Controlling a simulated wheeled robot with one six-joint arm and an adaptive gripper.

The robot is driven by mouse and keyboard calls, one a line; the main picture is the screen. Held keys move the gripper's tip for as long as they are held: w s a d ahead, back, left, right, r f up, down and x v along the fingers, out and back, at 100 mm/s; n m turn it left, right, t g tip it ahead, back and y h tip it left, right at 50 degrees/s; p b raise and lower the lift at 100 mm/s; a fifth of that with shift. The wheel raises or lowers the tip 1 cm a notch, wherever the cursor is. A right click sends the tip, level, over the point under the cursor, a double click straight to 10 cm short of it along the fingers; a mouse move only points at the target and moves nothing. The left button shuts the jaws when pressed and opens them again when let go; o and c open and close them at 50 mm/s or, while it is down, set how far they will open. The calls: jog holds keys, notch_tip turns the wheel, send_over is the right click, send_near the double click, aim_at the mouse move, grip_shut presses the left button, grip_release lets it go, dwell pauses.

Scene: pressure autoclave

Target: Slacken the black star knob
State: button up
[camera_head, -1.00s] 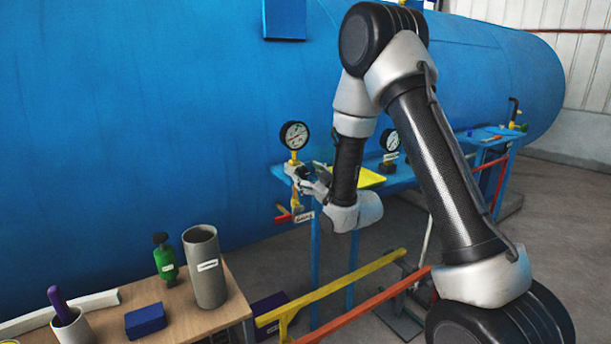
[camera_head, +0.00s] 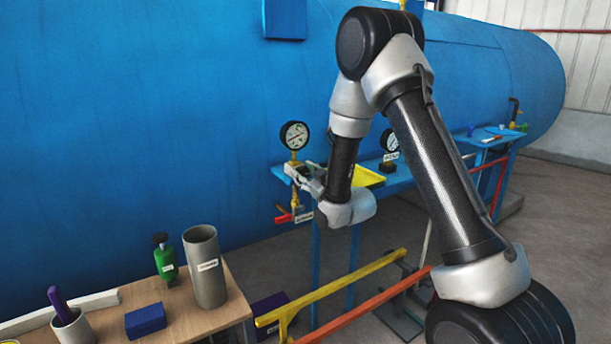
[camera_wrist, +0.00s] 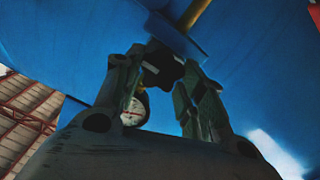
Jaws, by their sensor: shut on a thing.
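The black star knob (camera_wrist: 163,66) shows in the wrist view, between the fingertips of my gripper (camera_wrist: 160,72). My gripper is shut on it, with a finger at each side of the knob. In the head view my gripper (camera_head: 296,174) is at the left end of the blue shelf, just below the pressure gauge. The knob itself cannot be made out there, as the gripper and wrist cover it.
A pressure gauge (camera_head: 294,135) stands right above my gripper, and a red-handled valve (camera_head: 285,218) sits below. A second gauge (camera_head: 390,141) and a yellow tray (camera_head: 367,176) are to the right. The blue vessel (camera_head: 150,120) is close behind. A wooden table (camera_head: 225,300) stands front left.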

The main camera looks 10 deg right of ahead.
jog(key=shift+n, duration=0.3)
jog(key=n, duration=0.3)
jog(key=shift+a, duration=0.1)
jog(key=n, duration=0.3)
jog(key=shift+f+n, duration=0.1)
jog(key=shift+n, duration=0.2)
jog(key=n, duration=0.3)
jog(key=shift+s+a+f+n, duration=0.1)
jog(key=shift+n, duration=0.2)
jog(key=shift+d+f+n, duration=0.1)
jog(key=shift+f+n, duration=0.05)
jog(key=shift+n, duration=2.95)
jog(key=shift+d+f+n, duration=0.1)
jog(key=shift+f+n, duration=0.1)
jog(key=shift+n, duration=2.9)
jog(key=shift+f+n, duration=0.15)
jog(key=shift+n, duration=2.95)
